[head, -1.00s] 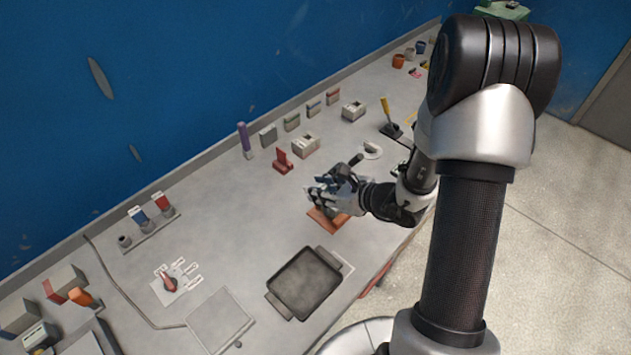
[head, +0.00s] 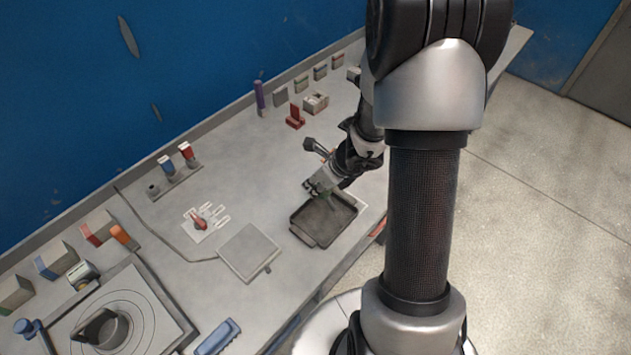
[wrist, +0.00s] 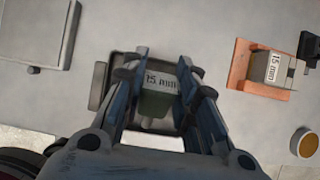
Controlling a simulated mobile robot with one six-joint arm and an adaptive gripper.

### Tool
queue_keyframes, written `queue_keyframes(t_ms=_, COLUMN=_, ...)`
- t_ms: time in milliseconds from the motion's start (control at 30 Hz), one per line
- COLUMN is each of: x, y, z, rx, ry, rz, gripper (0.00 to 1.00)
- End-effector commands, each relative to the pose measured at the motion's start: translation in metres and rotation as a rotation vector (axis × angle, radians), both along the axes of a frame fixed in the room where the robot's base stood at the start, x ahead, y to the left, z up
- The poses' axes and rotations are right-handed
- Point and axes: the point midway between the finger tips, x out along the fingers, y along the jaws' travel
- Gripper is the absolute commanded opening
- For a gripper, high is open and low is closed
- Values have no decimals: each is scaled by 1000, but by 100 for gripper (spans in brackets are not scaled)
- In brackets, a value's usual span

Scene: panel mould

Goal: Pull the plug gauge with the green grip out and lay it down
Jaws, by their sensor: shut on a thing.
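The plug gauge with the green grip (wrist: 157,104) is between the fingers of my gripper (wrist: 160,76) in the wrist view; its top face reads 15 mm. In the head view my gripper (head: 320,184) is over the far edge of the dark tray (head: 310,236), with a little green at its fingers. The tray rim (wrist: 98,88) also shows behind the gauge in the wrist view. I cannot tell whether the gauge touches the tray floor. An orange base (wrist: 238,72) holds a grey block (wrist: 272,68) labelled 15 mm, right of my gripper and apart from it.
A flat grey plate (head: 250,252) lies left of the tray. A red-handled piece (head: 200,222) on a labelled white card lies beyond it. A round amber-topped piece (wrist: 304,142) is at right in the wrist view.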

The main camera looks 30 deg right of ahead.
Motion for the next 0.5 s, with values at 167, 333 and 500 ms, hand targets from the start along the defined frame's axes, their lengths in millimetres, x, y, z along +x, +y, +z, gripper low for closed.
queue_keyframes(t_ms=167, x=0, y=0, z=-26, rx=2, ry=0, rz=0, gripper=0)
queue_keyframes(t_ms=333, x=0, y=0, z=-47, rx=1, ry=-1, rz=0, gripper=0)
queue_keyframes(t_ms=500, x=0, y=0, z=-61, rx=1, ry=-1, rz=0, gripper=0)
